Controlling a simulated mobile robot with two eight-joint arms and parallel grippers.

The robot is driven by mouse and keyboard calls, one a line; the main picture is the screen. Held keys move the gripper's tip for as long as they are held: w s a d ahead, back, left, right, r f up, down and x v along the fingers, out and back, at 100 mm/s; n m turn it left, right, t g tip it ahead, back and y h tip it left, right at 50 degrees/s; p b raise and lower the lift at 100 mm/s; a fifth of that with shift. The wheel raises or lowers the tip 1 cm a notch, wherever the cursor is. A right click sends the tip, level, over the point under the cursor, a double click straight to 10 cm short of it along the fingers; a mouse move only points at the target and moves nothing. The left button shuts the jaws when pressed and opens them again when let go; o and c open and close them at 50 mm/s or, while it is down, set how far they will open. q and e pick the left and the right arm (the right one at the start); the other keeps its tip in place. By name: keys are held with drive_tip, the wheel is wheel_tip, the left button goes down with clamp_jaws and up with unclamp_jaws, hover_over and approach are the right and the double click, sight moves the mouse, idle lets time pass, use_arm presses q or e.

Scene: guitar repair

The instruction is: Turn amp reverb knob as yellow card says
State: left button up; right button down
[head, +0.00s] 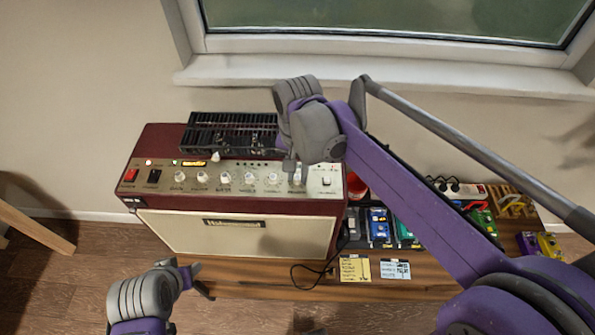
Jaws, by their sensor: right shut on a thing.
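The amp (235,236) is dark red with a cream front and a silver control panel with a row of white knobs. My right gripper (294,168) comes down from above on the panel's right part. It is shut on the rightmost white knob (298,179), which it partly hides; the label and pointer there are too small to read. The yellow card (354,268) lies at the front edge of the wooden bench, right of the amp; its writing is not legible. My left gripper (199,279) is in front of the amp's lower left, empty, with its fingers apart.
A white card (395,269) lies beside the yellow one. Pedals, including a blue one (379,225), stand right of the amp under my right arm. A black rack-like thing (230,133) is on top of the amp. A black cable (310,270) runs along the bench front.

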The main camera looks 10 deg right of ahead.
sight(297, 177)
idle(0.3)
drive_tip(key=c, duration=0.7)
unclamp_jaws()
wheel_tip(297, 177, up, 11)
drive_tip(key=shift+f+p, duration=0.1)
drive_tip(key=shift+p, duration=0.2)
